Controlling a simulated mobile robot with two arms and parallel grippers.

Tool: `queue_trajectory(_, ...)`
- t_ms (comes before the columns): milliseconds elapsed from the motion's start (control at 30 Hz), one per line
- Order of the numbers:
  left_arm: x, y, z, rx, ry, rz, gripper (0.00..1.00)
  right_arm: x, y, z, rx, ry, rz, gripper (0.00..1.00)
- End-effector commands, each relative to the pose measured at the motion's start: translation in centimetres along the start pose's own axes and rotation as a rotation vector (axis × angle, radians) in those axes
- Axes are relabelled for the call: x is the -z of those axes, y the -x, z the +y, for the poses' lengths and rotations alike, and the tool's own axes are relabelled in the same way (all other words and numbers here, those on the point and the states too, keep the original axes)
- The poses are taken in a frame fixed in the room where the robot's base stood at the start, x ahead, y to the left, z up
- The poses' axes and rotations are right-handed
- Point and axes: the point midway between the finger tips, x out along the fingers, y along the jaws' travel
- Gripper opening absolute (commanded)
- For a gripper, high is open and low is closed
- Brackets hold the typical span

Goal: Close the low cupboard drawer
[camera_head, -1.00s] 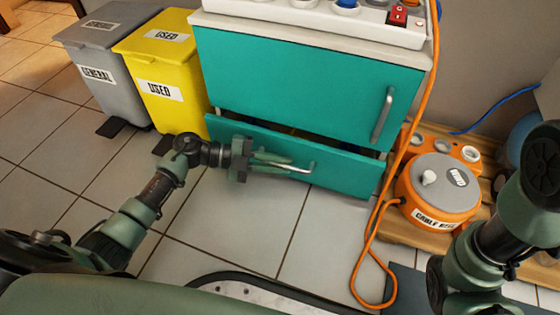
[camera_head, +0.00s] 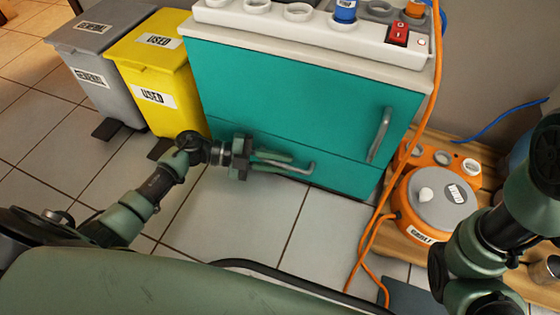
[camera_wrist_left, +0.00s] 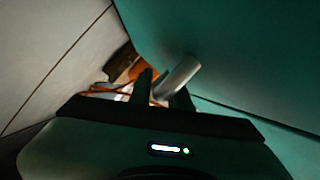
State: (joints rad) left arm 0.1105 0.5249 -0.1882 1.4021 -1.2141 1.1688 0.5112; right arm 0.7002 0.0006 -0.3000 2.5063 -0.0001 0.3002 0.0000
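The teal low cupboard (camera_head: 290,105) stands at the top middle of the head view. Its low drawer (camera_head: 335,181) has its front about level with the door above, with only a thin seam between them. My left gripper (camera_head: 287,162) is at the drawer's silver handle (camera_head: 312,167), its fingers close on either side of the bar. In the left wrist view the handle (camera_wrist_left: 178,76) runs between the two fingers, close to the teal front. My right arm shows at the right edge of the head view; its gripper is out of view.
A yellow bin (camera_head: 155,90) and a grey bin (camera_head: 98,75) stand left of the cupboard. An orange cable reel (camera_head: 435,205) sits on a wooden pallet to the right, with its orange cable (camera_head: 375,230) hanging in front. The tiled floor (camera_head: 240,220) before the drawer is clear.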

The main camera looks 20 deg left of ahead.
Motion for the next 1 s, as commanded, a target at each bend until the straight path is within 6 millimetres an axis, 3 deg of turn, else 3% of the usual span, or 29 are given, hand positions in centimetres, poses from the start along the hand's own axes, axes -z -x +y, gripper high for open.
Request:
queue_trajectory(300, 0.1, 5.2, -0.4, -0.003, 0.002, -0.006, 0.22, -1.4, -2.9, 0.6, -0.001, 0.0, -0.008, 0.36)
queue_trajectory(500, 0.0, 7.4, -0.2, -0.002, 0.0, -0.004, 0.22, -1.7, -3.6, 0.8, 0.0, 0.0, -0.008, 0.36)
queue_trajectory(1000, 0.0, 7.7, 0.0, -0.002, -0.002, -0.002, 0.22, -1.7, -3.6, 0.8, 0.0, 0.0, -0.008, 0.36)
